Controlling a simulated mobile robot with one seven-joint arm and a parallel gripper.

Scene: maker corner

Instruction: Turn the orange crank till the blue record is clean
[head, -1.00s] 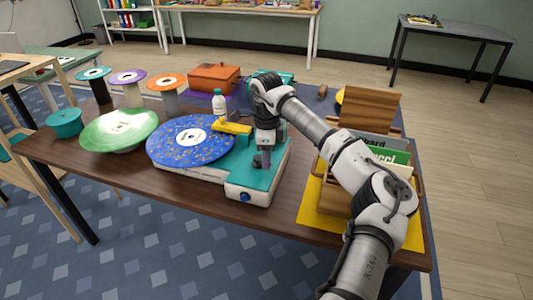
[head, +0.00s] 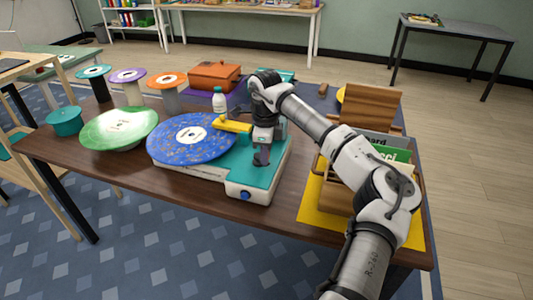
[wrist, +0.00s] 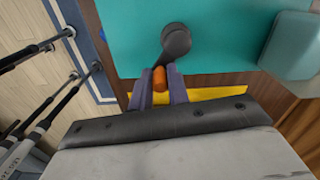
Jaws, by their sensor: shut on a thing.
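The blue record (head: 190,138) lies flat on the teal and white machine (head: 258,183), with pale and brownish specks on it and a white label. A yellow arm (head: 233,125) reaches over the record's edge. My gripper (head: 261,157) is over the right part of the machine and hides the crank in the head view. In the wrist view my gripper's two fingers (wrist: 159,85) are shut on the orange crank handle (wrist: 159,79). The dark crank arm (wrist: 176,42) runs from the handle over the teal top (wrist: 225,40).
A green record (head: 119,128) and a teal pot (head: 65,122) are to the left. Several records on stands, a white bottle (head: 219,100) and an orange box (head: 215,76) are behind. A wooden record crate (head: 335,195) on a yellow mat (head: 310,213) is at the right.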

